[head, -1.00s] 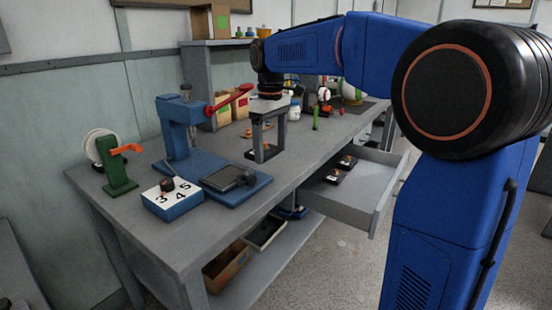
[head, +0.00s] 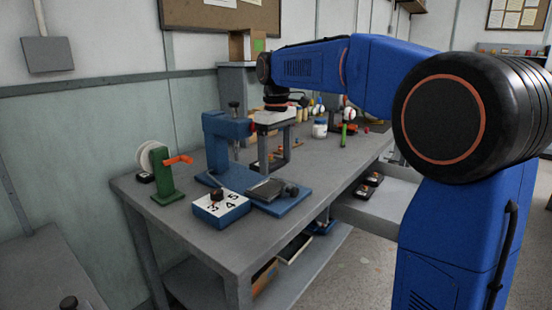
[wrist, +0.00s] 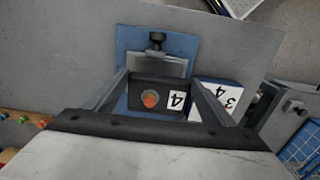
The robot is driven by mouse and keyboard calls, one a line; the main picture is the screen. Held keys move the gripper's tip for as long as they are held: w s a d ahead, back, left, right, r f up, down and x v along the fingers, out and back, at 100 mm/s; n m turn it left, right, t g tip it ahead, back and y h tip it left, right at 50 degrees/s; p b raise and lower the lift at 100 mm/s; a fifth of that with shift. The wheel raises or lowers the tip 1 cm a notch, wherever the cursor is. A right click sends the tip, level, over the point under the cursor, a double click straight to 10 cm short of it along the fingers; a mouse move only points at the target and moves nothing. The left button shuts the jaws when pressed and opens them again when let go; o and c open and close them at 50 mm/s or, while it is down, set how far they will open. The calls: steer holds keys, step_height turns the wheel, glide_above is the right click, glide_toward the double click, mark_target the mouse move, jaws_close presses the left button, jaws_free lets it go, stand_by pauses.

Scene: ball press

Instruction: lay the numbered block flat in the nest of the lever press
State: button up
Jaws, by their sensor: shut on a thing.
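My gripper (wrist: 160,97) is shut on a dark block (wrist: 170,84) with a white label reading 4 and an orange-red dot. In the head view my gripper (head: 270,167) hangs at the right of the blue lever press (head: 215,145). In the wrist view the block overlaps the blue press base (wrist: 189,46) and a grey plate (wrist: 155,66) with a black knob. The base also shows in the head view (head: 297,203). The block's height above it is hard to tell. The nest cannot be told apart clearly.
A blue box (head: 235,217) with a white top numbered 3, 4, 5 stands beside the press base. A green stand (head: 163,180) with an orange handle is at the left. An open drawer (head: 385,200) holding dark blocks juts out from the bench (head: 150,210).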

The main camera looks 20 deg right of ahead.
mark_target(276, 170)
steer(key=shift+f, duration=2.7)
steer(key=shift+f, duration=0.75)
steer(key=o, duration=1.2)
steer(key=shift+c, duration=0.2)
step_height(276, 170, up, 17)
steer(key=shift+r, duration=0.15)
steer(key=shift+d, duration=0.1)
